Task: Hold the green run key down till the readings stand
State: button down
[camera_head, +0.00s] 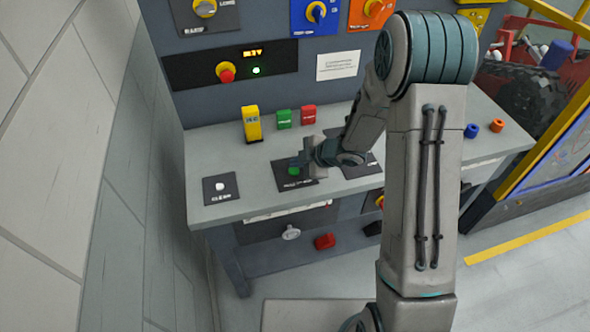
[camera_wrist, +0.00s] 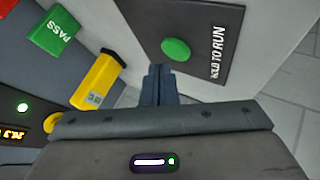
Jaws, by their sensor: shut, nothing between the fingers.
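The green run key (camera_head: 294,171) is a round button on a black plate on the grey bench top. In the wrist view the green run key (camera_wrist: 175,50) shows whole, beside the words "HOLD TO RUN" on its plate (camera_wrist: 215,30). My gripper (camera_head: 297,161) is over the plate, close by the key. In the wrist view my gripper's fingers (camera_wrist: 158,72) are together and empty, with the tips just short of the key in the picture. I cannot tell their height above it. The orange readout (camera_head: 252,52) is lit on the black panel, too small to read surely.
A lit green lamp (camera_head: 256,71) and a red-and-yellow knob (camera_head: 225,72) sit on the panel. A yellow block (camera_head: 251,124), a green PASS block (camera_head: 284,119) and a red block (camera_head: 308,115) stand behind my gripper. A white CLEAR button (camera_head: 220,187) lies left.

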aim_at(298, 172)
dwell(0.7)
jog(key=shift+f+b, duration=0.35)
jog(key=shift+f, duration=0.1)
jog(key=shift+f+b, duration=0.4)
jog(key=shift+f, duration=0.1)
dwell(0.5)
jog(key=shift+s+r, duration=0.1)
dwell(3.4)
jog(key=shift+r+p, duration=0.85)
jog(key=shift+p, duration=0.05)
jog(key=shift+r, duration=0.1)
notch_tip(298, 172, up, 5)
jog(key=p, duration=0.5)
dwell(0.6)
